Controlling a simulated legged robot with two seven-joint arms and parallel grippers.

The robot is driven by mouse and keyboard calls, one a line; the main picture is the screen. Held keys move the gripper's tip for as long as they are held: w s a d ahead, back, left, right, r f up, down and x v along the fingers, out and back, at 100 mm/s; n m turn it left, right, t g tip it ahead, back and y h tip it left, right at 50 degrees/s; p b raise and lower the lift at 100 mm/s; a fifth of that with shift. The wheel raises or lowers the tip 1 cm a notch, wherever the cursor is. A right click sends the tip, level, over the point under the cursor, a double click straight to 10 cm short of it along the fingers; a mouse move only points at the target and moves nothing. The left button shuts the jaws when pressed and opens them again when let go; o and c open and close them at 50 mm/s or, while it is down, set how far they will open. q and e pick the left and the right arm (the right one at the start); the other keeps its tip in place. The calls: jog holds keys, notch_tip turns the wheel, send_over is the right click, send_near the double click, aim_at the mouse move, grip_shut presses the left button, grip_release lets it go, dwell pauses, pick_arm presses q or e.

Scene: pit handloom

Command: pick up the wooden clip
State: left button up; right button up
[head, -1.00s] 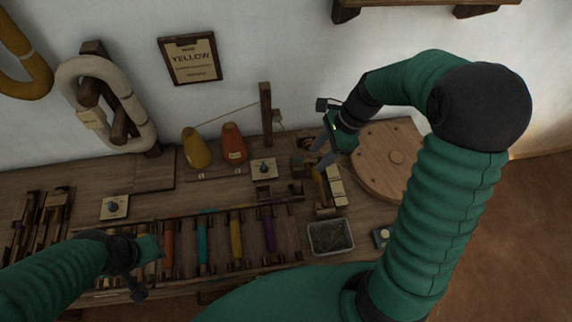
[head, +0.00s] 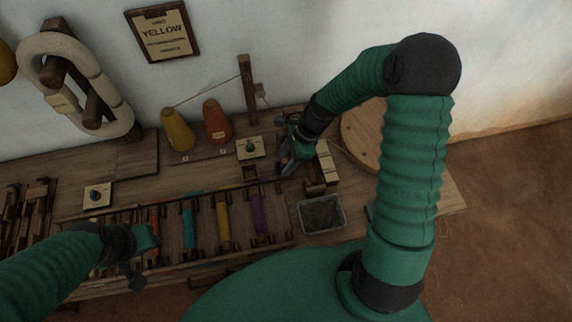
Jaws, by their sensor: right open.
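My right gripper (head: 287,166) is low over the bench at the back, just right of the small square card with a dark knob (head: 250,147). It is open, pointing down among small dark wooden parts. I cannot single out the wooden clip; the gripper and forearm cover part of that spot. A small brown wooden block (head: 316,188) stands right beside the gripper, with pale blocks (head: 327,160) behind it. My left gripper (head: 132,275) hangs over the front left of the rack; its fingers are too dark to read.
A rack holds coloured bobbins (head: 222,222). A grey metal tray (head: 322,214) lies to its right. A round wooden disc (head: 362,135) is partly behind my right arm. Orange (head: 217,122) and yellow (head: 177,130) cones stand at the back, near a wooden post (head: 248,90).

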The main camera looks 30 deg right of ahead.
jog(key=shift+s+a+r, duration=0.1)
jog(key=shift+a+r, duration=0.05)
jog(key=shift+c, duration=1.3)
jog(key=shift+a, duration=0.2)
jog(key=c, duration=0.7)
pick_arm(q)
jog(key=shift+s+a, duration=0.1)
jog(key=shift+a, duration=0.2)
pick_arm(e)
jog(key=shift+d, duration=0.1)
grip_shut()
jog(key=shift+d, duration=0.1)
pick_arm(q)
jog(key=shift+r, duration=0.15)
pick_arm(e)
jog(key=shift+r, duration=0.1)
